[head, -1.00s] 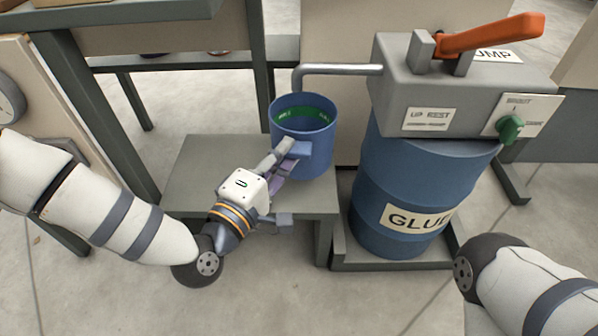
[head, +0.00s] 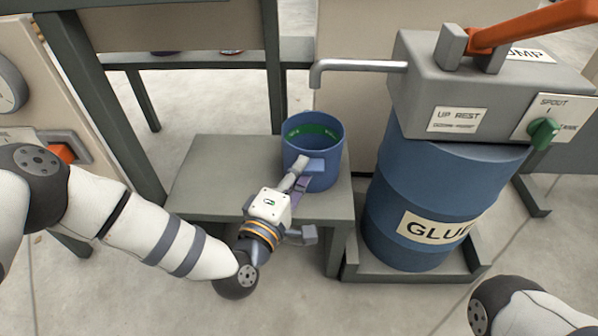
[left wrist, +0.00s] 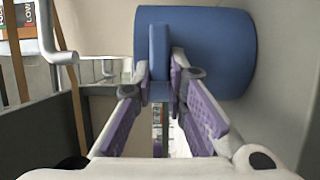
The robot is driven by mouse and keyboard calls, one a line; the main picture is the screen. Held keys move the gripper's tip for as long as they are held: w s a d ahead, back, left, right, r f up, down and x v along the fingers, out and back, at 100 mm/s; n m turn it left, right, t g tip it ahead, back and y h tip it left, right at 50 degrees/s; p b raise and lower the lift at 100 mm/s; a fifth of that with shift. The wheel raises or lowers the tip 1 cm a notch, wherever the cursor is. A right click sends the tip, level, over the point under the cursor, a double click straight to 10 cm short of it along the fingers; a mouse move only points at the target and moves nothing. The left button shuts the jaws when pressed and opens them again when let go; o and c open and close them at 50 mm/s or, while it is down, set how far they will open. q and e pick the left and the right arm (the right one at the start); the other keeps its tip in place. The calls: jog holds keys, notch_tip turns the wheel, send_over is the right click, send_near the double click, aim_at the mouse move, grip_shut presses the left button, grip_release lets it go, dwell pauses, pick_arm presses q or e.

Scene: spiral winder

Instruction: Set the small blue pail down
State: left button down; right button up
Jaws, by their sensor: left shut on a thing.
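The small blue pail (head: 328,158) is upright at the right end of a low grey-green bench (head: 215,175) in the head view. Its inside shows a green band with marks. I cannot tell whether its base touches the bench top. My left gripper (head: 300,180) is shut on the pail's handle, on the near side of the pail. In the left wrist view, the fingers (left wrist: 160,88) close on both sides of the blue handle, with the pail (left wrist: 220,55) behind it. My right gripper is out of view.
A bent grey spout (head: 350,65) reaches out above the pail from the pump box (head: 430,85) with an orange lever (head: 535,25). A blue glue drum (head: 430,190) stands right of the bench. The bench top left of the pail is bare.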

pick_arm(q)
jog(key=shift+f, duration=0.1)
jog(key=c, duration=1.6)
grip_release()
jog(key=p+v, duration=0.3)
jog(key=v, duration=0.9)
jog(key=shift+p, duration=0.35)
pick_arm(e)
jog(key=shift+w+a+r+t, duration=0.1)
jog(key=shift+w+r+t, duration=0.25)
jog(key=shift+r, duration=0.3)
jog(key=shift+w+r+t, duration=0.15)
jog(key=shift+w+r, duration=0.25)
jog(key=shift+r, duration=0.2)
